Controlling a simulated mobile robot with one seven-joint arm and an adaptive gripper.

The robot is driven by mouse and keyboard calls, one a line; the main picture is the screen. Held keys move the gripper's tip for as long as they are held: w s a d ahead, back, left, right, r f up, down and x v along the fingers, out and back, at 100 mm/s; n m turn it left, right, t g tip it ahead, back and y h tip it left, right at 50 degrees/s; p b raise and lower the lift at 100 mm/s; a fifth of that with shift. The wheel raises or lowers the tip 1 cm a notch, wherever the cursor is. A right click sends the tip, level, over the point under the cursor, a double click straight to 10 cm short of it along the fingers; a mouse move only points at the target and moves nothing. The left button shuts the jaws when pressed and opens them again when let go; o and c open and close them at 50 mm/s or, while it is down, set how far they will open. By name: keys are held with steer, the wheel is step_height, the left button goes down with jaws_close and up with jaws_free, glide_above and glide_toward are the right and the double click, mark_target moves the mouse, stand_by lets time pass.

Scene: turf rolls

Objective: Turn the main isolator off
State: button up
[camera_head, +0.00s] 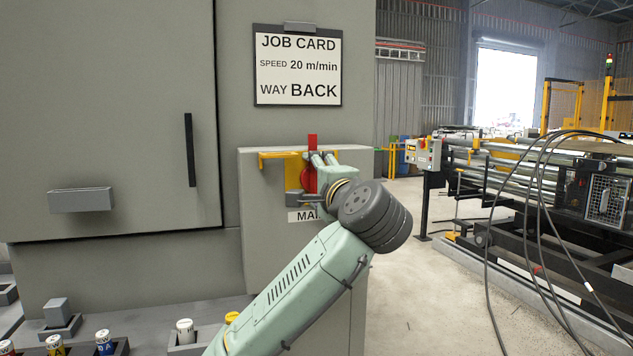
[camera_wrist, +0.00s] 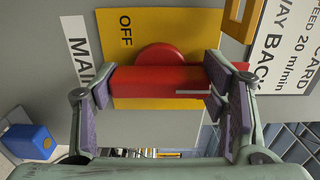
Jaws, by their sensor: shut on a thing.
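The main isolator is a grey box (camera_head: 262,235) with a yellow plate (camera_head: 292,172) and a red handle (camera_head: 312,141) standing upright. In the wrist view the handle (camera_wrist: 150,82) lies between my fingers, with a round red hub behind it. The plate (camera_wrist: 155,30) reads OFF at its upper left there; other markings are hidden. My gripper (camera_head: 308,180) is shut on the handle, one finger near its top and one near its bottom. It also shows in the wrist view (camera_wrist: 162,100). A white label (camera_head: 302,216) beginning "MA" is partly covered by my arm.
A yellow bracket (camera_head: 280,156) sticks out by the plate's upper left. A job card (camera_head: 298,65) hangs above. A cabinet door with a black handle (camera_head: 190,150) is at left. Holders with small cylinders (camera_head: 104,342) stand below. Open floor and machinery (camera_head: 560,180) lie right.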

steer(key=shift+c, duration=1.2)
steer(key=shift+f+n, duration=0.1)
steer(key=shift+n, duration=0.2)
steer(key=shift+n+b, duration=0.45)
steer(key=shift+n, duration=0.05)
steer(key=n+b, duration=0.1)
steer(key=n, duration=0.2)
steer(key=shift+d, duration=0.1)
steer(key=n, duration=0.4)
steer(key=shift+b, duration=0.4)
steer(key=n, duration=0.5)
steer(key=shift+n, duration=2.1)
